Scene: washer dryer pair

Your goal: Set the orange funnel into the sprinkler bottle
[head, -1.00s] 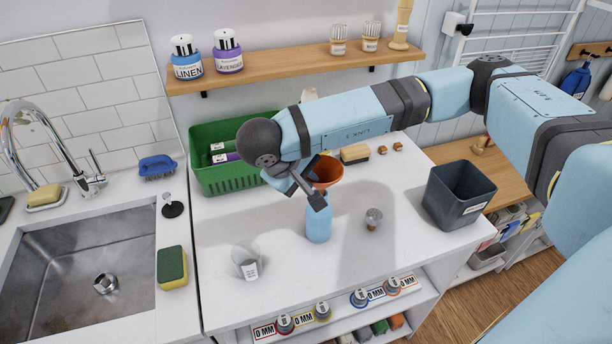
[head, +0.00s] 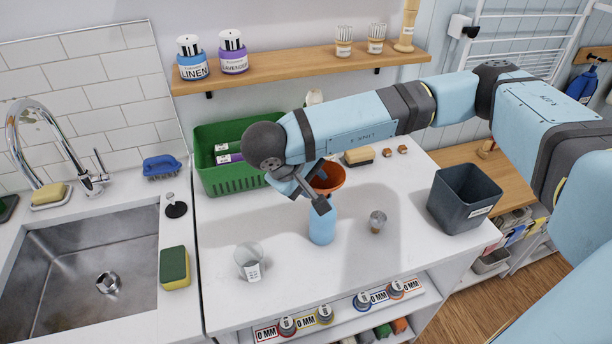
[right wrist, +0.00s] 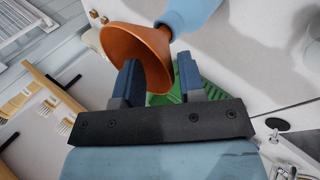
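The orange funnel (head: 329,180) stands mouth up over the light-blue sprinkler bottle (head: 322,228) on the white counter. My right gripper (head: 319,187) is beside the funnel and hides the join with the bottle's neck, so I cannot tell how deep the spout sits. In the right wrist view the two fingers (right wrist: 160,78) are well apart. One finger overlaps the wide mouth of the funnel (right wrist: 128,50) and the other is beyond its rim. The funnel's narrow end meets the blue bottle (right wrist: 188,12) there. My left gripper is out of view.
A clear measuring cup (head: 249,263) and a small metal-topped item (head: 377,222) stand near the bottle. A green basket (head: 235,180) is behind to the left, a dark grey bin (head: 462,198) to the right. The sink (head: 75,270) is at the left.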

